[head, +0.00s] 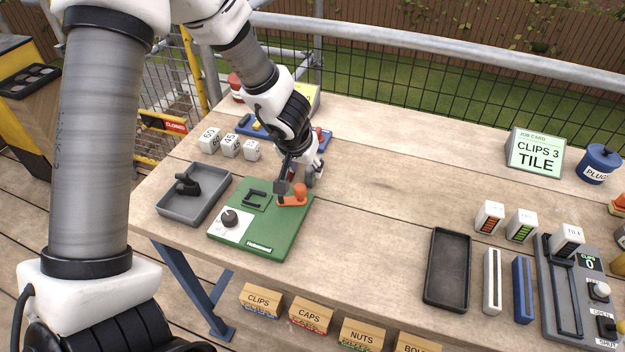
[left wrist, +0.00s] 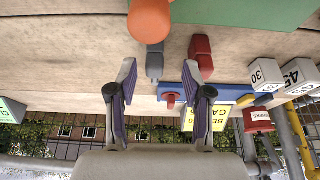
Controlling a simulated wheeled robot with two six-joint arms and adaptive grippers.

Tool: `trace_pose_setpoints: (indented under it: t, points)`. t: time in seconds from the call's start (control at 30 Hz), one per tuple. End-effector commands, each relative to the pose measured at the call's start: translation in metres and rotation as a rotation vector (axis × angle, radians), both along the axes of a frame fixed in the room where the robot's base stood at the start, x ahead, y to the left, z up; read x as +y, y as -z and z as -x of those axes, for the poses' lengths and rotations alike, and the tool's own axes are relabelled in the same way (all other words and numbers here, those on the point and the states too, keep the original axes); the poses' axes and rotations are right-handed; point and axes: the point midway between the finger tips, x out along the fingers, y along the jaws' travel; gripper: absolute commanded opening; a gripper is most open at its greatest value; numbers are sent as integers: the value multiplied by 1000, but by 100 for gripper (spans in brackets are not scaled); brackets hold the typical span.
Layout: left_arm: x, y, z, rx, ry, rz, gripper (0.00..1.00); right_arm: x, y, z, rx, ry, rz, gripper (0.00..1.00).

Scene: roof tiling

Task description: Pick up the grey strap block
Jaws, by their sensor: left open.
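A small grey block (left wrist: 154,64), which I take for the strap block, stands on the wooden bench behind an orange knob (left wrist: 150,20) in the left wrist view. It lies between the lines of my open fingers, slightly beyond their tips, and nothing is gripped. A red block (left wrist: 201,55) stands beside it, by the other fingertip. My left gripper (left wrist: 167,68) is open and points down at the bench; in the head view it is near the back right corner of the green board (head: 262,232). There the arm and fingers make the grey block hard to tell apart.
A grey tray (head: 208,208) with a dark part in it is left of the green board. White number blocks (head: 230,145) and a blue tray (head: 318,138) lie behind. An empty dark tray (head: 447,270) is to the right. The bench middle is clear.

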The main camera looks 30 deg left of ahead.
Motion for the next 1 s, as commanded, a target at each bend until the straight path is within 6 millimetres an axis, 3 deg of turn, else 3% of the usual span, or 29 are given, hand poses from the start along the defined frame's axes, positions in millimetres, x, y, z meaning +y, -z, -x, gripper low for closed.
trace_pose_setpoints:
  t: [0.2,0.47,0.6,0.63,1.0]
  points:
    - [-2,39,-18,1,1,-1,50,0,28,0,0,0,0,49]
    - [-1,40,-22,-1,1,-1,50,0,26,0,0,0,0,49]
    - [-1,41,-22,0,1,0,4,0,26,0,0,0,0,49]
    - [-1,41,-22,0,1,0,0,0,26,0,0,0,0,49]
    - [-1,37,-21,0,1,0,0,0,23,0,0,0,0,49]
